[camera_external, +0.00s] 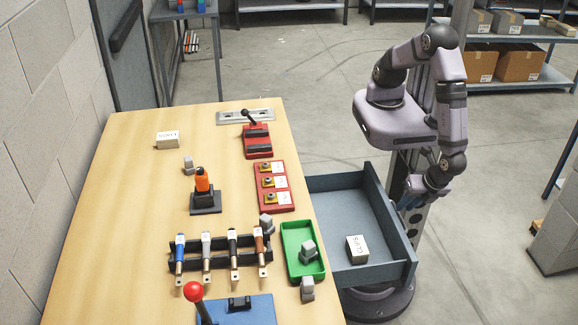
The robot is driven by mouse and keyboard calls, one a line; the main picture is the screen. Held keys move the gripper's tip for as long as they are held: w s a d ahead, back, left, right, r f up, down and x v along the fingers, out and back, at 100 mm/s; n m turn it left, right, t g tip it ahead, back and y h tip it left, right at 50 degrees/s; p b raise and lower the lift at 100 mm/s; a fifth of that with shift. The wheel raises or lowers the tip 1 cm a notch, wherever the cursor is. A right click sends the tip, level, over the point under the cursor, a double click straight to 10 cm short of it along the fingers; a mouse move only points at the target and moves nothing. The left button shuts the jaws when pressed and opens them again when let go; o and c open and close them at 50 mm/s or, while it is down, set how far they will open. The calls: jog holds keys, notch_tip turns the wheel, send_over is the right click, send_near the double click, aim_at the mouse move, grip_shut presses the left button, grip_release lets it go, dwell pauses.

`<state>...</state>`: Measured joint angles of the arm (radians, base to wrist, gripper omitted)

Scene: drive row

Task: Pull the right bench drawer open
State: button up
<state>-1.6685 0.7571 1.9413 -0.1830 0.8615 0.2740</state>
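A grey-blue drawer (385,273) stands pulled out from the right side of the wooden bench (130,235), with much of its inside showing. A small white labelled box (357,250) lies in it. I cannot tell from this view whether a second drawer is under the bench. My gripper (409,203) points down at the outer face of the drawer's front panel, right of it in the picture. The handle is hidden behind the panel and my gripper. The fingers are too small and covered to show whether they are open or shut, or touching the handle.
On the bench are a green tray (289,238), a red block with several yellow parts (273,187), a red clamp-like fixture (256,142), a black rack of tools (218,260) and a red-knobbed lever (193,292). Open floor (470,230) lies right of my arm.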

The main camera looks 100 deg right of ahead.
jog(key=shift+b+v, duration=0.3)
jog(key=shift+v, duration=1.6)
jog(key=w+d+r+m+g+y, duration=0.1)
jog(key=w+d+r+m, duration=0.1)
jog(key=w+d+m, duration=0.3)
jog(key=w+d+r+g, duration=0.1)
jog(key=w+d+r, duration=0.1)
jog(key=w, duration=0.5)
jog(key=w+d+r+m+g+y, duration=0.1)
jog(key=w+d+r+m, duration=0.2)
jog(key=w, duration=0.4)
jog(key=w+d+r+m+y, duration=0.1)
jog(key=d+m, duration=0.3)
jog(key=d, duration=0.6)
jog(key=w+d+r+m+y, duration=0.1)
jog(key=d+m, duration=0.4)
jog(key=d, duration=0.6)
jog(key=shift+w+r+m+t+y, duration=0.3)
jog(key=shift+w+t, duration=0.1)
jog(key=shift+w, duration=0.15)
